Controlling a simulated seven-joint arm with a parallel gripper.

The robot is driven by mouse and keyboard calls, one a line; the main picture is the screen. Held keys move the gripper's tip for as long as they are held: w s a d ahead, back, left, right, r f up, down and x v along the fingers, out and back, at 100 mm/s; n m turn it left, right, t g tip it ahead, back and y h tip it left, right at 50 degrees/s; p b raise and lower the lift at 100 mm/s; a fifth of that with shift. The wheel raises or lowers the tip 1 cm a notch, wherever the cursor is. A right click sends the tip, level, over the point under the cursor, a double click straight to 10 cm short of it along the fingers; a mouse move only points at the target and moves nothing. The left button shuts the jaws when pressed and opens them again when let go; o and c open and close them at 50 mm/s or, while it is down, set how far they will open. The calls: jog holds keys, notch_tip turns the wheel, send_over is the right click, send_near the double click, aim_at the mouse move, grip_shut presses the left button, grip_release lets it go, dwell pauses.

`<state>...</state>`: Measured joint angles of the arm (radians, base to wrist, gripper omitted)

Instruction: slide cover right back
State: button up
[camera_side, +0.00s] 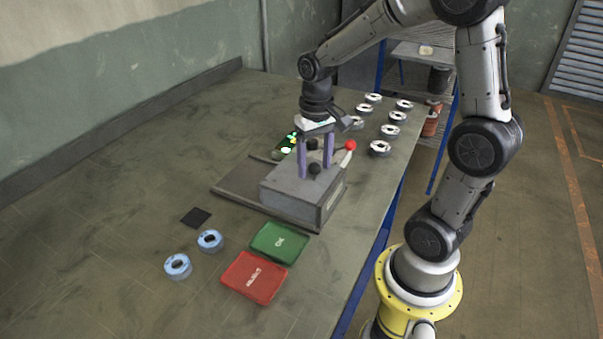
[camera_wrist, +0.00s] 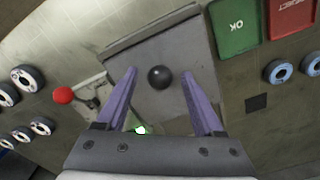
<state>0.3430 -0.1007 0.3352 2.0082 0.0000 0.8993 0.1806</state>
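In the wrist view the knob (camera_wrist: 160,77) lies between the open fingertips, with a gap on both sides. The grey cover top (camera_wrist: 190,65) is beneath it. How far the tips are above the cover is hard to tell.
A red ball lever (camera_side: 350,145) stands just right of my gripper. Green lights (camera_side: 289,144) glow behind the cover. Green OK (camera_side: 279,242) and red (camera_side: 253,277) trays, two blue rings (camera_side: 210,240) and a black square (camera_side: 196,217) lie in front. Several white-topped discs (camera_side: 380,148) stand behind.

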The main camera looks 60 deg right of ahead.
jog(key=c, duration=0.9)
jog(key=w, duration=1.4)
jog(key=shift+w, duration=0.15)
jog(key=o, duration=1)
notch_tip(320, 180, up, 8)
jog(key=shift+r, duration=0.1)
dwell(0.6)
